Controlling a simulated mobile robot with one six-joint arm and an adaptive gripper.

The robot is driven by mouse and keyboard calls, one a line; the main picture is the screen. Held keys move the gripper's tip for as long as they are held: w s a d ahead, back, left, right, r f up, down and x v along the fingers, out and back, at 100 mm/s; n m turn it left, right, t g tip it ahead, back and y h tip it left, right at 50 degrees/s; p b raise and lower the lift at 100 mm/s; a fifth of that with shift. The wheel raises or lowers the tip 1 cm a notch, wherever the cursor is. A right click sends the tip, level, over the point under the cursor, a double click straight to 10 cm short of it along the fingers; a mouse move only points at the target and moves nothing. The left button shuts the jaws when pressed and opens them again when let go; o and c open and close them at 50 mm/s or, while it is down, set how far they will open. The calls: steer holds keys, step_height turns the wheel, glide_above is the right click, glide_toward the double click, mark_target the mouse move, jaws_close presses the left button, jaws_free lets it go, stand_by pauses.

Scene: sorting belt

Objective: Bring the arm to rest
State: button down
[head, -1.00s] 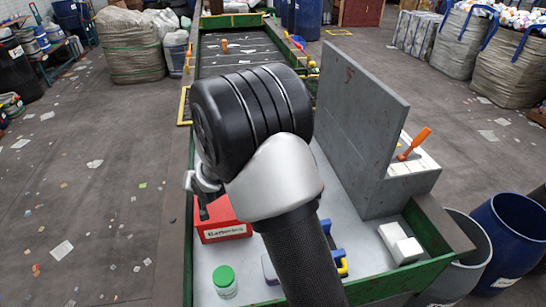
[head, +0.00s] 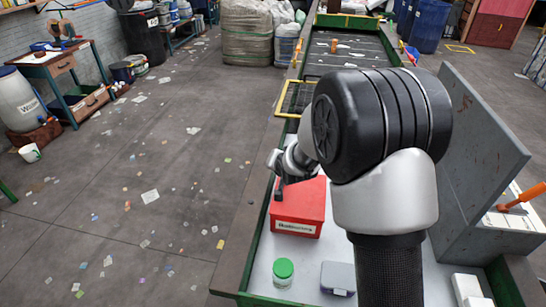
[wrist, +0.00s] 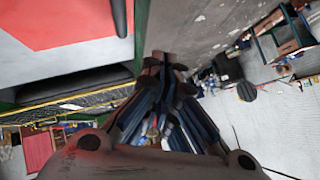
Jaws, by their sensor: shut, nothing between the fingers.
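My arm rises through the middle of the head view, its large black joint hiding part of the belt. My gripper (head: 280,188) shows to the left of that joint, beside the upper left of a red box (head: 299,210) with a white label. In the wrist view my gripper (wrist: 165,65) has its fingers together with nothing held. The red box also shows at the upper left of the wrist view (wrist: 70,15), close by. Whether the gripper touches the box cannot be told.
A green-lidded jar (head: 283,272) and a grey case (head: 338,278) sit on the pale tray floor near the box. A grey upright panel (head: 480,150) stands on the right. The dark belt (head: 345,55) runs away behind. Open floor (head: 150,180) lies to the left.

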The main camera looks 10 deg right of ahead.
steer(key=s+a+r+p, duration=0.1)
steer(key=s+a+r, duration=0.2)
steer(key=s+r, duration=0.3)
steer(key=shift+a+r, duration=0.15)
steer(key=shift+r, duration=0.05)
steer(key=s+d+r+n+g, duration=0.1)
steer(key=s+d+r+n, duration=0.1)
steer(key=s, duration=0.9)
steer(key=s+d+r+n+g+b, duration=0.1)
steer(key=s+d+r+n+g, duration=0.1)
steer(key=s, duration=1)
steer(key=s+d+r+n+g+h+b, duration=0.1)
steer(key=s+d+r+g, duration=0.1)
steer(key=s, duration=1)
steer(key=shift+d+r+n, duration=0.4)
steer(key=shift+d+r, duration=0.15)
steer(key=shift+d, duration=0.3)
